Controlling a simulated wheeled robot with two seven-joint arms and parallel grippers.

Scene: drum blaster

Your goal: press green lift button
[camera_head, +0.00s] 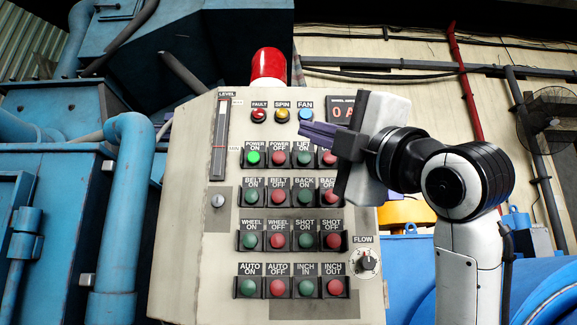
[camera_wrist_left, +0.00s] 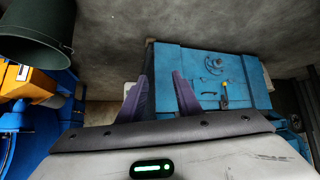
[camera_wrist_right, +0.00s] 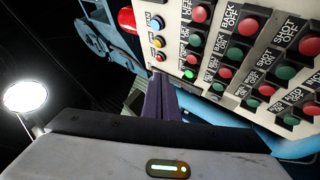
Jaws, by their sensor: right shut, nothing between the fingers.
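The control panel (camera_head: 222,270) stands upright with rows of green and red buttons. The green lift button (camera_head: 304,159) is in the top row, third from the left; its label is partly legible. It also shows in the right wrist view (camera_wrist_right: 195,39). The red button (camera_head: 329,158) sits to its right. My right gripper (camera_head: 303,130) is shut and empty, its purple fingertips just above the lift label in the head view. Whether they touch the panel I cannot tell. My left gripper (camera_wrist_left: 160,88) is open and empty in the left wrist view, away from the panel.
A red beacon (camera_head: 268,67) tops the panel. Indicator lamps (camera_head: 282,115) sit above the buttons and a flow knob (camera_head: 365,260) lower right. Blue machinery (camera_head: 60,200) fills the left. In the left wrist view are a blue box (camera_wrist_left: 205,70) and a dark bin (camera_wrist_left: 38,30).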

